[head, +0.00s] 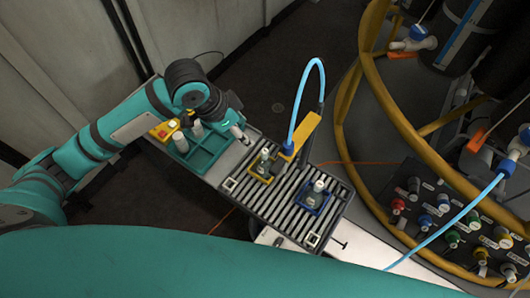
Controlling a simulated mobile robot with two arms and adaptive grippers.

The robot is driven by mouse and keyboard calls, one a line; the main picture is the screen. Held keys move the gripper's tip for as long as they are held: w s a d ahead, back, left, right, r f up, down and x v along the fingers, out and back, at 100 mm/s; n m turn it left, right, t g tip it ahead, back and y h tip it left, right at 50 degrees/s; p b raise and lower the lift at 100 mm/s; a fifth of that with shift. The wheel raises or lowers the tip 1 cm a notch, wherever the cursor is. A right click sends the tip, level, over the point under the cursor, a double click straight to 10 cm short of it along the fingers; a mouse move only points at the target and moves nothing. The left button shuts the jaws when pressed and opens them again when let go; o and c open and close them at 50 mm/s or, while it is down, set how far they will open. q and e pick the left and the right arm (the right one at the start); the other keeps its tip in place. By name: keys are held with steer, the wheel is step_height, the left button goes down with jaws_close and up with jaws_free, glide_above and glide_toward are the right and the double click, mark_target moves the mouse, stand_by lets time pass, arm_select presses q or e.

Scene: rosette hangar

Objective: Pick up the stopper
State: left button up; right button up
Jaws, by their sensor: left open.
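My left arm comes in from the left, and its gripper (243,138) is open above the left edge of the slatted rack (290,212). No separate stopper can be made out with certainty at this size. A small bottle with a pale top (264,158) stands in a yellow holder on the rack, right of the gripper and apart from it. A second bottle with a pale top (318,188) stands in a blue holder nearer to me. Pale cylinders (181,142) stand at the green tray (203,155), partly hidden by my arm. My right gripper does not show.
A yellow post (303,132) with a blue hose (308,70) looping up stands at the rack's far side. A yellow round rail (345,110) and a dark panel of coloured connectors (440,215) are at the right. A second blue hose crosses there.

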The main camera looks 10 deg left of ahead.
arm_select(q)
glide_above(264, 151)
steer(key=s+a, duration=0.2)
steer(key=f, duration=1)
steer(key=shift+w+d+f, duration=0.25)
steer(key=shift+f, duration=0.15)
steer(key=shift+p+x, duration=0.55)
steer(key=shift+x, duration=2.1)
steer(key=c, duration=0.9)
steer(key=shift+r, duration=0.15)
